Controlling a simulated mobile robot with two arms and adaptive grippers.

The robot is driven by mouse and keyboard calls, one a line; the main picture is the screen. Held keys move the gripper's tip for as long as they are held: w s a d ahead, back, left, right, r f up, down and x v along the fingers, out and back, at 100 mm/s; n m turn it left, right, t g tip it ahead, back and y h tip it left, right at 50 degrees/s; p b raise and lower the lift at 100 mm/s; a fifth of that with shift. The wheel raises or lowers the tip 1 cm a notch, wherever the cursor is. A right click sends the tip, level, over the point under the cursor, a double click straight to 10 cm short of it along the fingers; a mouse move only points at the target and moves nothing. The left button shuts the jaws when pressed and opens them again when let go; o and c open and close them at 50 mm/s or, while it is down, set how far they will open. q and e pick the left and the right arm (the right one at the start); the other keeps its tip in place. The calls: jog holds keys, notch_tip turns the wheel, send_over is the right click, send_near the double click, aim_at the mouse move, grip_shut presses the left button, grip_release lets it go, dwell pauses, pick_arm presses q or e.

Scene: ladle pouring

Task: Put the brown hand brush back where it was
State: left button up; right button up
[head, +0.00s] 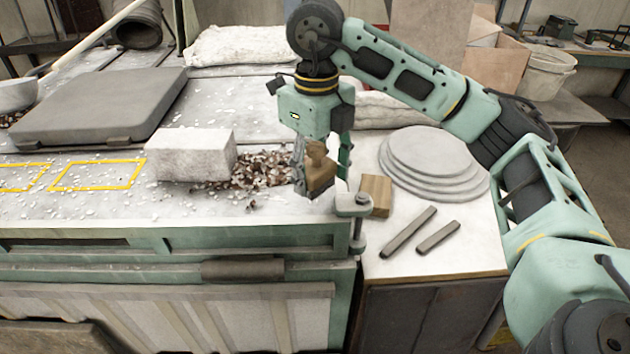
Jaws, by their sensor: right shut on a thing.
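The brown hand brush (319,172) is in my right gripper (321,158), near the right front corner of the dusty workbench (290,208). The gripper points down with its fingers on both sides of the brush. The brush is beside a pile of brown chips (258,170). I cannot tell whether its lower end touches the bench. My left gripper is not in view.
A whitish block (191,155) lies left of the chips. A clamp (352,205) stands at the bench corner. The side table holds a wooden block (376,194), stacked round discs (432,152) and two dark bars (408,231). Yellow outlined rectangles (95,174) mark the bench's left.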

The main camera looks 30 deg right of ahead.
aim_at(315, 186)
jog(key=shift+w+d+f, duration=0.15)
jog(key=shift+w+f, duration=0.2)
jog(key=shift+w, duration=0.1)
notch_tip(315, 186, down, 3)
jog(key=shift+f+p, duration=0.1)
jog(key=shift+p, duration=0.85)
jog(key=shift+f, duration=0.3)
jog(key=shift+f+b, duration=0.2)
jog(key=shift+b, duration=0.1)
jog(key=o, duration=1.1)
jog(key=shift+r, duration=0.2)
